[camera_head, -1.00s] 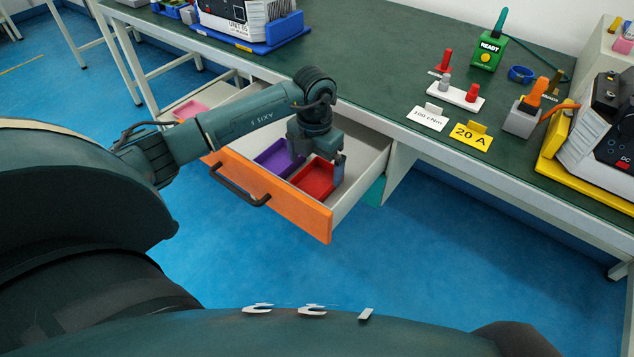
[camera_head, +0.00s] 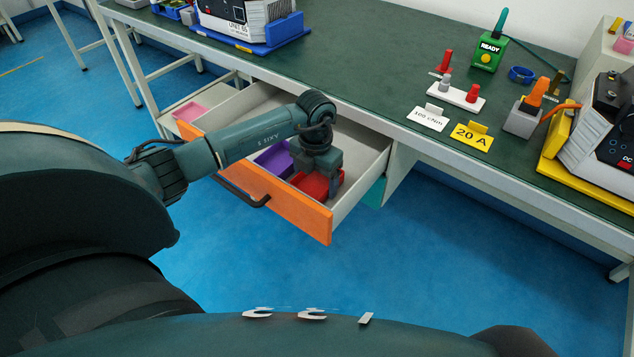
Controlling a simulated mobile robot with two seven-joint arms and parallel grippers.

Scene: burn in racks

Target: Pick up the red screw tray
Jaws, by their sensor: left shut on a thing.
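The red screw tray (camera_head: 313,187) is in the open orange-fronted drawer (camera_head: 318,222), near its front right corner. My left gripper (camera_head: 322,186) reaches down into the drawer from above and is shut on the red tray. The gripper's body and wrist cover the tray's back part and much of its inside. I cannot tell whether the tray is lifted off the drawer floor. A purple tray (camera_head: 273,158) lies just left of the red one. My right gripper is not in view.
A pink tray (camera_head: 190,113) lies in another open drawer at the left. On the green bench (camera_head: 390,70) stand a yellow 20 A sign (camera_head: 471,136), a white 100 cNm sign (camera_head: 428,117), a green READY box (camera_head: 489,52) and power supplies. The blue floor right of the drawer is clear.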

